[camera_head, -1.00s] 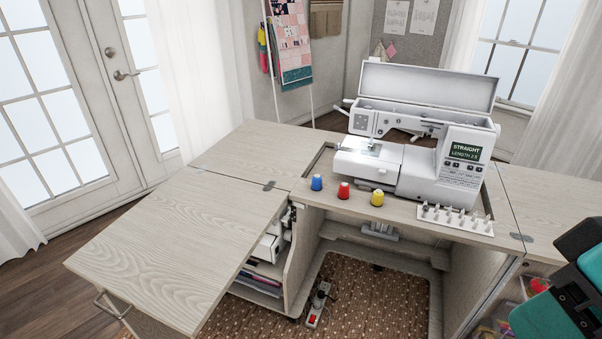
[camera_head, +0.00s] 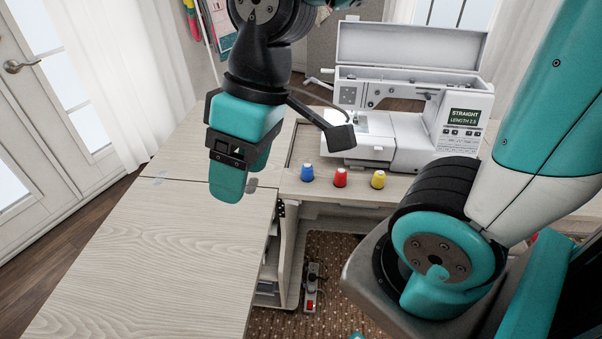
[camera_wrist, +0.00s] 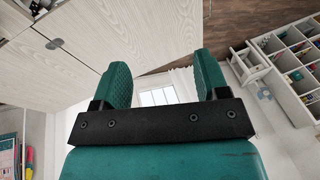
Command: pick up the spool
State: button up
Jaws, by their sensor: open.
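Three spools stand upright in a row on the cabinet top in the head view: a blue spool (camera_head: 307,172), a red spool (camera_head: 340,177) and a yellow spool (camera_head: 378,179). My gripper (camera_head: 232,190) is to the left of the blue spool in the picture, above the cabinet's left part, touching none of them. In the wrist view my gripper (camera_wrist: 160,80) has its two teal fingers well apart with nothing between them. No spool shows in the wrist view.
The white sewing machine (camera_head: 410,140) stands behind the spools, its lid raised. The wooden side leaf (camera_head: 150,260) is bare. Shelves (camera_wrist: 285,65) show in the wrist view.

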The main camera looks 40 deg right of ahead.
jog(key=w+d+f+m, duration=0.1)
jog(key=w+d+f, duration=0.1)
jog(key=w+d, duration=0.35)
jog(key=m+h+b, duration=0.3)
jog(key=h, duration=0.1)
send_over(342, 173)
notch_tip(342, 173, down, 12)
jog(key=f, duration=0.7)
jog(key=d+f, duration=0.1)
jog(key=f, duration=0.3)
jog(key=shift+f, duration=0.25)
jog(key=shift+w+a+f+p, duration=0.1)
jog(key=shift+f+p, duration=0.1)
jog(key=shift+f, duration=0.7)
jog(key=shift+w+d+f+p, duration=0.1)
jog(key=shift+f+p, duration=0.15)
jog(key=shift+f, duration=0.7)
jog(key=shift+w+a+f+p, duration=0.1)
jog(key=shift+f+p, duration=0.1)
jog(key=shift+f, duration=0.7)
jog(key=shift+c, duration=0.2)
jog(key=c, duration=1)
